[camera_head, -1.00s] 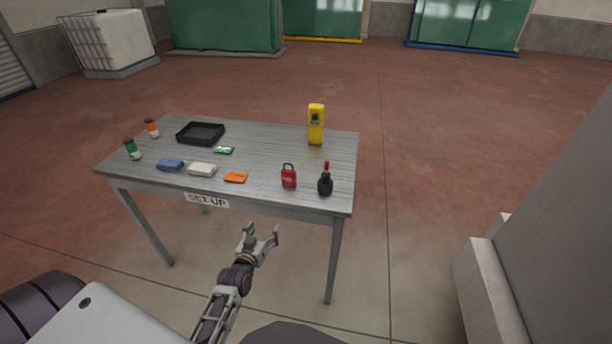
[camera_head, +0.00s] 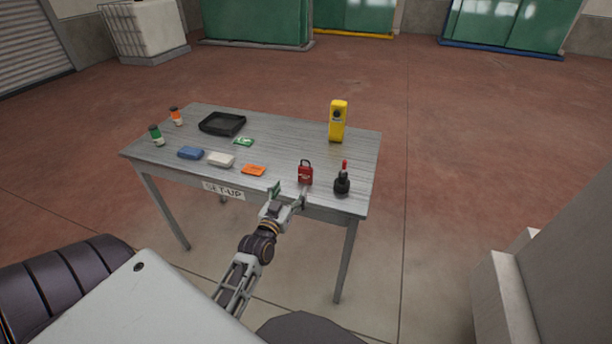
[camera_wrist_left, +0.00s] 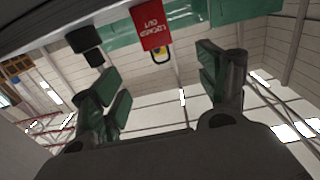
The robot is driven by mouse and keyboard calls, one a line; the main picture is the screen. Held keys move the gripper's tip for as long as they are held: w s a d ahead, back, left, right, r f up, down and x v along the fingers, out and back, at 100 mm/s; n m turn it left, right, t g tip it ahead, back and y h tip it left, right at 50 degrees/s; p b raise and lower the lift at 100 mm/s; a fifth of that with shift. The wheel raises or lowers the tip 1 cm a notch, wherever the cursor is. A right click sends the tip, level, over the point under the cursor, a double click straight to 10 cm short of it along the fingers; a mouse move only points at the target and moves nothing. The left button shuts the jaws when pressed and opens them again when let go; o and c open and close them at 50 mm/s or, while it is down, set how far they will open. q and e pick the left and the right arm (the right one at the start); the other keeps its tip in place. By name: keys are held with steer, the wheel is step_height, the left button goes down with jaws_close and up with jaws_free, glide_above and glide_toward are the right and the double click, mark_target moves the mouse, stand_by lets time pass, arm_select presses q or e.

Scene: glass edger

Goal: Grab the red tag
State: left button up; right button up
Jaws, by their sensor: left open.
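The red tag (camera_head: 305,176) is padlock-shaped with a dark loop on top and stands upright near the front edge of the grey table (camera_head: 290,145). In the left wrist view the tag (camera_wrist_left: 152,27) appears upside down, with white lettering, beyond the gap between my fingers. My left gripper (camera_head: 289,191) is open and empty at the table's front edge, just in front of the tag and slightly left of it. Both open fingers show in the left wrist view (camera_wrist_left: 165,85), apart from the tag. My right gripper is out of view.
A black bottle with a red tip (camera_head: 342,180) stands close to the right of the tag. A yellow device (camera_head: 338,121) stands behind. A black tray (camera_head: 222,123) is farther back. The table's middle is clear.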

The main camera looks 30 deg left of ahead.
arm_select(q)
steer(key=shift+w, duration=0.1)
glide_toward(305, 172)
steer(key=shift+w+a+r, duration=0.25)
steer(key=shift+w+r, duration=0.15)
steer(key=shift+w, duration=0.2)
steer(key=shift+w+a+r, duration=0.25)
steer(key=shift+w+r, duration=0.1)
steer(key=shift+w, duration=0.3)
steer(key=shift+x, duration=1.55)
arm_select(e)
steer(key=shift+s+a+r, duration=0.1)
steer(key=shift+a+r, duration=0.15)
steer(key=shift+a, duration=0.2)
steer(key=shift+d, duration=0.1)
